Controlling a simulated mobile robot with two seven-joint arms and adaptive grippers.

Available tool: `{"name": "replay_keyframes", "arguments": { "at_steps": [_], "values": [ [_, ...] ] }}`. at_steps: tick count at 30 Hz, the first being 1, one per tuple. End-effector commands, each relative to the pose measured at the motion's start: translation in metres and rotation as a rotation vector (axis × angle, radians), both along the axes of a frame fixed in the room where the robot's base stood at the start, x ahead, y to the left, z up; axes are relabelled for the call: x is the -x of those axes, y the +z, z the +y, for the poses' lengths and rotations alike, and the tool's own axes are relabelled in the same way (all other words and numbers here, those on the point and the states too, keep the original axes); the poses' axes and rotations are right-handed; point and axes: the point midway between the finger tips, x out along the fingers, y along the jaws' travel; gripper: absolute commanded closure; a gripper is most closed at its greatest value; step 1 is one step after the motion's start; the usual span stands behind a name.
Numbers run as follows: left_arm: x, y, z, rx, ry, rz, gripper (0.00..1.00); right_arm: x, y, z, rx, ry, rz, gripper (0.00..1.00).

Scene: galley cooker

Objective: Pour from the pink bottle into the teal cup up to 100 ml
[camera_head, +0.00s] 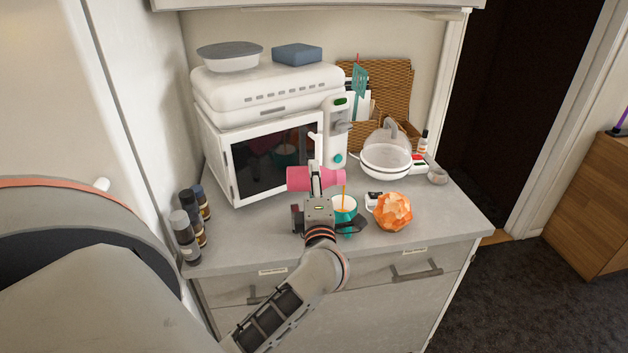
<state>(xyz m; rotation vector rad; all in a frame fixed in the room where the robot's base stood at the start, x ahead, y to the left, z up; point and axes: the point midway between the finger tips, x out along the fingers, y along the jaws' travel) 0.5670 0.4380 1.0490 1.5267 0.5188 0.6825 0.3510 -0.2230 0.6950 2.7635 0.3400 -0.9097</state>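The pink bottle (297,178) is tipped onto its side above the counter, with its mouth toward the right. My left gripper (317,180) is shut around the middle of the bottle, with a finger across its near side. A thin orange stream falls from the mouth into the teal cup (344,216). The gripper's body and wrist hide part of the cup's left side. I cannot read the level in the cup. My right gripper is out of view.
An orange faceted object (393,212) stands right of the cup, with a small white item (373,201) behind. A white microwave (215,162) stands behind the bottle. Several dark-capped bottles (184,238) stand at the left. A white bowl with clear dome (386,160) is farther back right.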

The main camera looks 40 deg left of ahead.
Motion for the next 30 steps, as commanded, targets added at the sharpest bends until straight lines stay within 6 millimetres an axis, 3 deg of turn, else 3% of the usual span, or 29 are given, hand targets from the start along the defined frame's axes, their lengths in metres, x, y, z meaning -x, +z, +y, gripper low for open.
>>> {"name": "replay_keyframes", "arguments": {
  "at_steps": [30],
  "values": [
    [-0.0001, 0.0039, 0.0000, -0.052, 0.000, 0.047, 0.92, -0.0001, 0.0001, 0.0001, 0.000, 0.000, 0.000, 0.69]
  ]
}}
